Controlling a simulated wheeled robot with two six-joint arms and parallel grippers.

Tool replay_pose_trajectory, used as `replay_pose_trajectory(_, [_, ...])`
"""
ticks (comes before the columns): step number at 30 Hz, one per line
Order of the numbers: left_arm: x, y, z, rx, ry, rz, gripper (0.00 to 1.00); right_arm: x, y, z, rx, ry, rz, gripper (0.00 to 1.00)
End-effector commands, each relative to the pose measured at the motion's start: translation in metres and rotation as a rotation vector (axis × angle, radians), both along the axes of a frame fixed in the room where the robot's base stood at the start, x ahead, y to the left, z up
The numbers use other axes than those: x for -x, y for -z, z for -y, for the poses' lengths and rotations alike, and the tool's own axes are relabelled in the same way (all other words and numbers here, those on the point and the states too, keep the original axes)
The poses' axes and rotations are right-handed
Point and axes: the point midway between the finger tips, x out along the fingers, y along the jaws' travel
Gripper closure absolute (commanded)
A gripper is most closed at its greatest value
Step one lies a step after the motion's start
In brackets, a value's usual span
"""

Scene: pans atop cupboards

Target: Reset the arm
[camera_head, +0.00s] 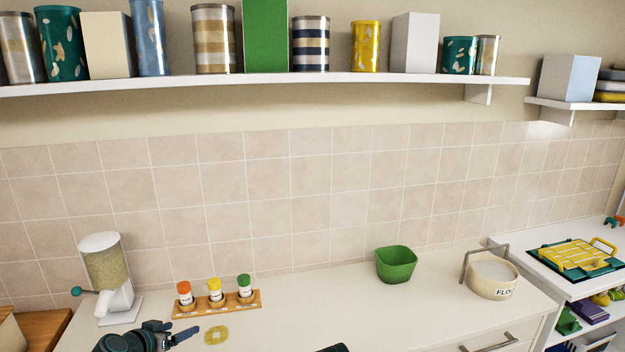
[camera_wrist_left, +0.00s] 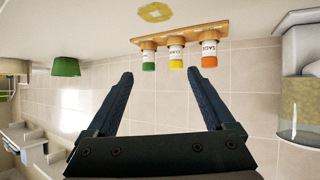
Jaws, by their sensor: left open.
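My left gripper (camera_head: 182,334) shows at the bottom left of the head view, low in front of the counter. In the left wrist view, which is upside down, its two dark fingers (camera_wrist_left: 160,78) stand wide apart with nothing between them. A small dark shape cuts the bottom edge of the head view; I cannot tell which part it is. My right gripper is not clearly seen.
A spice rack (camera_head: 217,305) with three jars and a yellow ring (camera_head: 216,335) lie near my left gripper. A dispenser (camera_head: 105,275) stands left. A green bowl (camera_head: 396,265) and flour container (camera_head: 490,278) stand right. The counter middle is clear; a shelf (camera_head: 300,79) runs above.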

Motion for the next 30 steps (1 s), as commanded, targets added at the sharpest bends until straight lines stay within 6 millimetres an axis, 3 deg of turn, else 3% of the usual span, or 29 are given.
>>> replay_pose_trajectory(8, [0.018,0.057,0.114,0.016,0.177,-0.256,0.13,0.0,0.017,0.0,0.0,0.0,0.0,0.5])
replay_pose_trajectory(12, [0.053,0.098,0.186,-0.027,0.262,-0.482,0.13,0.0,0.029,0.0,0.0,0.0,0.0,0.5])
replay_pose_trajectory(16, [0.094,0.129,0.234,-0.112,0.286,-0.684,0.13,0.0,0.04,0.0,0.0,0.0,0.0,0.5])
replay_pose_trajectory(19, [0.125,0.146,0.257,-0.2,0.269,-0.811,0.13,0.0,0.047,0.0,0.0,0.0,0.0,0.5])
replay_pose_trajectory(24, [0.163,0.159,0.277,-0.338,0.199,-0.943,0.13,0.0,0.055,0.0,0.0,0.0,0.0,0.5])
replay_pose_trajectory(30, [0.183,0.162,0.282,-0.423,0.138,-0.994,0.13,0.0,0.058,0.0,0.0,0.0,0.0,0.5])
